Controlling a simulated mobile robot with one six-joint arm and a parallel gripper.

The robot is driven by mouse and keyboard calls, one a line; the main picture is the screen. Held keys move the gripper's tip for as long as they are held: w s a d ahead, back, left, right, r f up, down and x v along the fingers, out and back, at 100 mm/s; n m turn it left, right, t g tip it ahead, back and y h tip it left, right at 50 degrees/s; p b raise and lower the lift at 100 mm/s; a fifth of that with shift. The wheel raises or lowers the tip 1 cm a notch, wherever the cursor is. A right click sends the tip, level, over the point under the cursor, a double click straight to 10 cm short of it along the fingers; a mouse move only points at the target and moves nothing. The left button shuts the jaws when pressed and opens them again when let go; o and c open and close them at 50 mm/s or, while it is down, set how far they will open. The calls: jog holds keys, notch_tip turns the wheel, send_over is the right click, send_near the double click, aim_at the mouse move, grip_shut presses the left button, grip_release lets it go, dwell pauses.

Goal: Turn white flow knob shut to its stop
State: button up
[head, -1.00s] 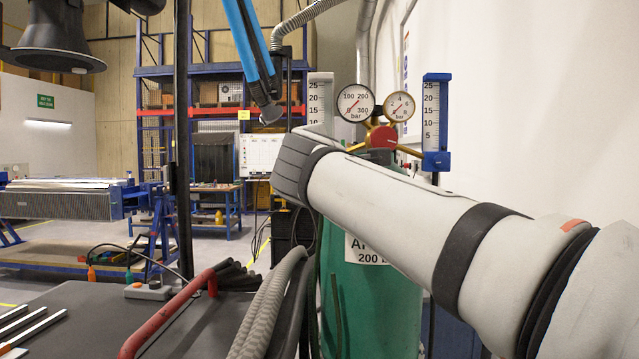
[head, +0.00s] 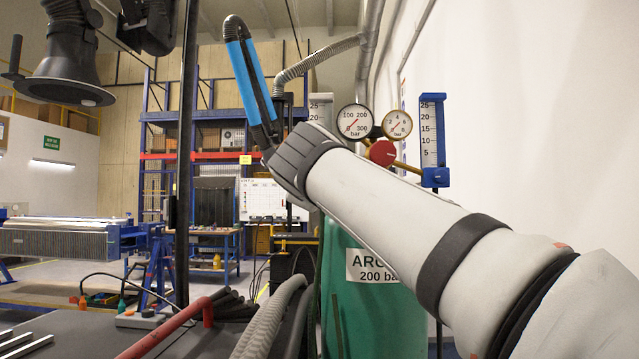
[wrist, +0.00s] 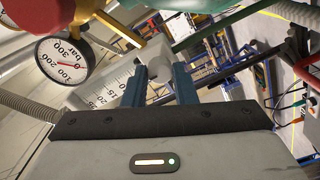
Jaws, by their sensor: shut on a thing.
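In the wrist view my gripper (wrist: 159,86) has its two blue fingers closed on a small whitish knob (wrist: 159,69), which shows between the fingertips. A white flow-meter tube with a printed scale (wrist: 108,88) lies just beyond and left of the fingers. In the head view my wrist hides the gripper and the knob. Only the upper part of this left flow meter (head: 320,105) shows there, above the wrist. The knob's turn angle and stop cannot be made out.
A pressure gauge (wrist: 66,61) is close at the upper left of the wrist view. In the head view two gauges and a red regulator knob (head: 382,153) sit above a green argon cylinder (head: 365,300). A second blue-framed flow meter (head: 432,130) stands right. Hoses (head: 272,318) are in front.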

jog(key=shift+f, duration=0.1)
dwell(0.3)
jog(key=o, duration=1)
jog(key=s+b, duration=0.1)
jog(key=s, duration=0.6)
jog(key=shift+s, duration=0.4)
jog(key=shift+a, duration=0.1)
